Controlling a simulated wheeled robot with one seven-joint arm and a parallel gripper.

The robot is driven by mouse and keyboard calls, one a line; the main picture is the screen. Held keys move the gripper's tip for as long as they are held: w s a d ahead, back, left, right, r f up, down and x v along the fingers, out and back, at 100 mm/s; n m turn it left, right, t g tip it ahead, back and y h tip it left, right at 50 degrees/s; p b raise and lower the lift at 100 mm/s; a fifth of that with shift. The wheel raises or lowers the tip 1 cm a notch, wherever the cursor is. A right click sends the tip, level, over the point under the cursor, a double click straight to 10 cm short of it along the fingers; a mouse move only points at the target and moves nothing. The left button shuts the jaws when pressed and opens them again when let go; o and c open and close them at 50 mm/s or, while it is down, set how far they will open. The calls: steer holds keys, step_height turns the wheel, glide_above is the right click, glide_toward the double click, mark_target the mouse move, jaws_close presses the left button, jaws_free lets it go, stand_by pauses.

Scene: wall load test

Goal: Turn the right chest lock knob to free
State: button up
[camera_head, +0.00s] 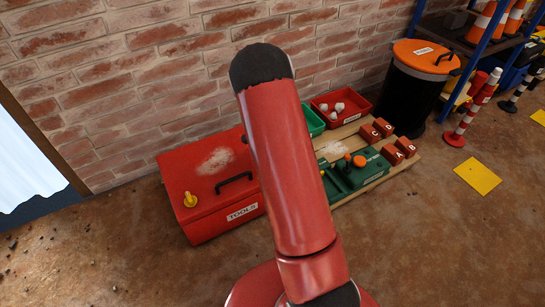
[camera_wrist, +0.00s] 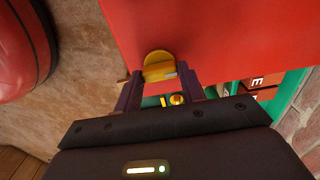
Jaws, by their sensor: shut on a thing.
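The red chest (camera_head: 205,215) with a TOOLS label and a black handle stands on the floor against the brick wall. Its left yellow knob (camera_head: 190,199) shows in the head view; the right side of the chest is hidden behind my arm. In the wrist view, the chest's red face (camera_wrist: 225,35) fills the top, with the yellow right lock knob (camera_wrist: 158,66) on it. My gripper (camera_wrist: 160,78) has its two dark fingers on either side of this knob and is shut on it. In the head view, my gripper is hidden.
Right of the chest, a wooden pallet (camera_head: 345,198) holds a green device (camera_head: 362,172), several red blocks (camera_head: 384,127) and a red bin (camera_head: 340,107). A black drum with an orange lid (camera_head: 426,56) and a shelf stand beyond. The floor in front is clear.

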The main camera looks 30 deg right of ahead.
stand_by(0.4)
steer(key=o, duration=1)
steer(key=shift+r+p, duration=0.65)
steer(key=shift+r, duration=3.25)
steer(key=s+a+r+n+t+p, duration=0.1)
steer(key=s+a+r+n, duration=0.2)
steer(key=r, duration=0.4)
steer(key=s+a+r+n+t+y+p, duration=0.1)
steer(key=s+a+r+n, duration=0.15)
steer(key=r, duration=0.45)
steer(key=s+a+r+n+t+p, duration=0.1)
steer(key=s+a+r+n, duration=0.1)
steer(key=s+a+r, duration=0.35)
steer(key=s+a+r+n+t+p, duration=0.1)
steer(key=s+r+n, duration=0.2)
steer(key=s, duration=0.2)
steer(key=s+a+r+n+p, duration=0.1)
steer(key=s+a+r+n, duration=0.1)
steer(key=s+r+n, duration=0.1)
steer(key=s+a+r+n+t+h+p, duration=0.1)
steer(key=s+r+n, duration=0.3)
steer(key=s, duration=0.3)
steer(key=shift+s+a+r+t, duration=0.3)
steer(key=shift+s+a+r, duration=0.1)
steer(key=shift+r, duration=0.2)
